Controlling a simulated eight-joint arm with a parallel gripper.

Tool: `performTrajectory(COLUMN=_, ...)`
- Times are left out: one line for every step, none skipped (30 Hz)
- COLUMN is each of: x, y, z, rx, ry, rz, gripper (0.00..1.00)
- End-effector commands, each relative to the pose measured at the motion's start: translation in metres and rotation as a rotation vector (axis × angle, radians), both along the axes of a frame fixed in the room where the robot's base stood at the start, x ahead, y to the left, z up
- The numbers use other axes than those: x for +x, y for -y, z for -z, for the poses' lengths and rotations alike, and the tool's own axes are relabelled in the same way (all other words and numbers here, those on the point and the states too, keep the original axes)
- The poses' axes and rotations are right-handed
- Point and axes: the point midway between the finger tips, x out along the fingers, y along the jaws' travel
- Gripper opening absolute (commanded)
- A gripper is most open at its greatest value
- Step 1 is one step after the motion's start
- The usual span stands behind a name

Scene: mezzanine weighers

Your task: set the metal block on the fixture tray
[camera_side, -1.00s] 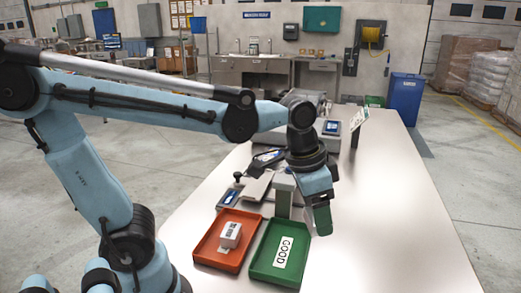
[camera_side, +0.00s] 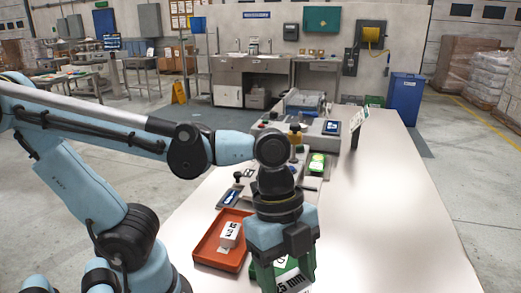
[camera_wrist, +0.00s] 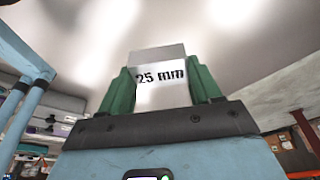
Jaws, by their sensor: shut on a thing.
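The metal block is a pale grey block marked "25 mm" (camera_wrist: 160,78), held between my gripper's green fingers (camera_wrist: 163,92) in the wrist view. I cannot tell which thing is the fixture tray, nor whether the block touches anything below.
A red-orange tray (camera_side: 207,254) holding a small white labelled block (camera_side: 230,235) stands just left of my gripper. Weighing devices and a lit green display (camera_side: 317,163) stand behind it. The table's right side (camera_side: 390,220) is bare.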

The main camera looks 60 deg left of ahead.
Motion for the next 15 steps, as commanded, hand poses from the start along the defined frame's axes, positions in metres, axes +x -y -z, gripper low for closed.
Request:
performTrajectory(x=-0.017, y=0.008, z=0.005, rx=-0.001, ry=-0.003, rz=0.143, gripper=0.22)
performTrajectory(x=-0.026, y=0.012, z=0.007, rx=-0.002, ry=-0.001, rz=0.229, gripper=0.22)
performTrajectory(x=-0.038, y=0.016, z=0.011, rx=-0.001, ry=-0.001, rz=0.345, gripper=0.22)
performTrajectory(x=-0.048, y=0.019, z=0.013, rx=0.000, ry=-0.002, rz=0.433, gripper=0.22)
performTrajectory(x=-0.058, y=0.021, z=0.016, rx=0.000, ry=-0.002, rz=0.524, gripper=0.22)
performTrajectory(x=-0.071, y=0.023, z=0.019, rx=0.000, ry=-0.003, rz=0.645, gripper=0.22)
performTrajectory(x=-0.080, y=0.025, z=0.022, rx=-0.001, ry=-0.002, rz=0.734, gripper=0.22)
performTrajectory(x=-0.090, y=0.025, z=0.024, rx=-0.001, ry=-0.002, rz=0.822, gripper=0.22)
performTrajectory(x=-0.101, y=0.026, z=0.027, rx=-0.001, ry=-0.001, rz=0.933, gripper=0.22)
performTrajectory(x=-0.109, y=0.026, z=0.030, rx=0.000, ry=-0.003, rz=1.010, gripper=0.22)
performTrajectory(x=-0.117, y=0.025, z=0.032, rx=0.000, ry=-0.002, rz=1.086, gripper=0.22)
performTrajectory(x=-0.126, y=0.024, z=0.034, rx=0.000, ry=-0.002, rz=1.177, gripper=0.22)
performTrajectory(x=-0.132, y=0.024, z=0.036, rx=-0.001, ry=-0.003, rz=1.240, gripper=0.22)
performTrajectory(x=-0.138, y=0.023, z=0.038, rx=-0.001, ry=-0.002, rz=1.300, gripper=0.22)
performTrajectory(x=-0.145, y=0.021, z=0.040, rx=-0.001, ry=-0.002, rz=1.371, gripper=0.22)
